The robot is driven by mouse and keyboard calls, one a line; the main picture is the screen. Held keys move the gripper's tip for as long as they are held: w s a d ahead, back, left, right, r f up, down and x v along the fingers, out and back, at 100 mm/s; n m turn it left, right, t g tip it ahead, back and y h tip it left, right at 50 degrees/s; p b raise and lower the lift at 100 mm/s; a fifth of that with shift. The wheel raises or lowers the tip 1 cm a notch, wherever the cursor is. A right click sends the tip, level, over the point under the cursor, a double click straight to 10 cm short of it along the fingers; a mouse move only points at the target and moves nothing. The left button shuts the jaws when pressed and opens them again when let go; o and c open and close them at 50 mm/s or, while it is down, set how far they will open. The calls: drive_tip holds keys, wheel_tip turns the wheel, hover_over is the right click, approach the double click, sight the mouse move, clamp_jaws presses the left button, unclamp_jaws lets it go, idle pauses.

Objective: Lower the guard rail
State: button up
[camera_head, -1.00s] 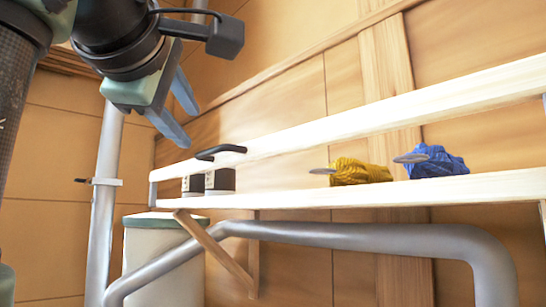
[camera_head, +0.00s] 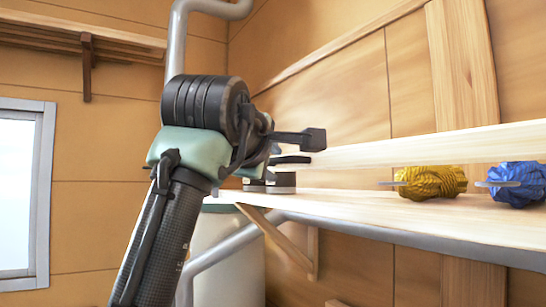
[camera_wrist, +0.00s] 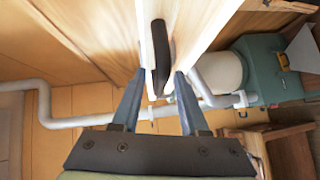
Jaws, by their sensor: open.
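The guard rail (camera_head: 430,145) is a pale wooden bar running along the front of a shelf, with an open gap between it and the shelf board. A black handle (camera_head: 292,159) sits near its left end, partly behind my wrist. In the wrist view the handle (camera_wrist: 161,55) lies lengthwise between pale wooden edges. My gripper (camera_wrist: 160,78) is open, one finger on each side of the handle's near end. I cannot tell whether the fingers touch it.
The shelf (camera_head: 380,208) holds a yellow bundle (camera_head: 432,182), a blue bundle (camera_head: 520,184) and small dark-topped containers (camera_head: 282,182). A grey pipe (camera_head: 230,248) and a wooden brace (camera_head: 275,240) are below it. A window (camera_head: 20,190) is at left.

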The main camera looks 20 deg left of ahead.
drive_tip(key=shift+s, duration=0.1)
clamp_jaws()
idle(1.2)
